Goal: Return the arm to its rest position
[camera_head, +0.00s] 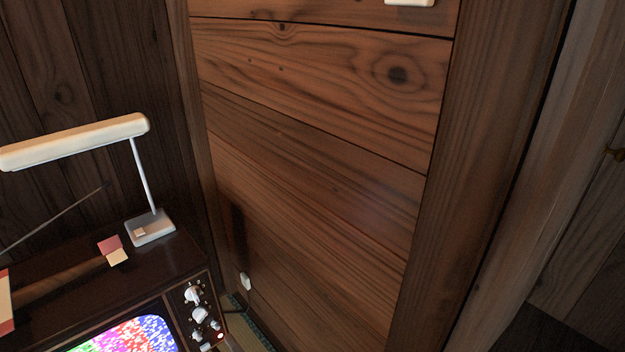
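Neither of my grippers shows in the head view, and no part of my arms can be made out. How the arms are posed cannot be told from this frame.
An old television (169,303) with a lit, noisy screen stands at the lower left. A white desk lamp (150,228) and small pink and cream blocks (112,250) are on it. A wood-plank wall (320,150) fills the middle. A small white plug (245,281) is low on it.

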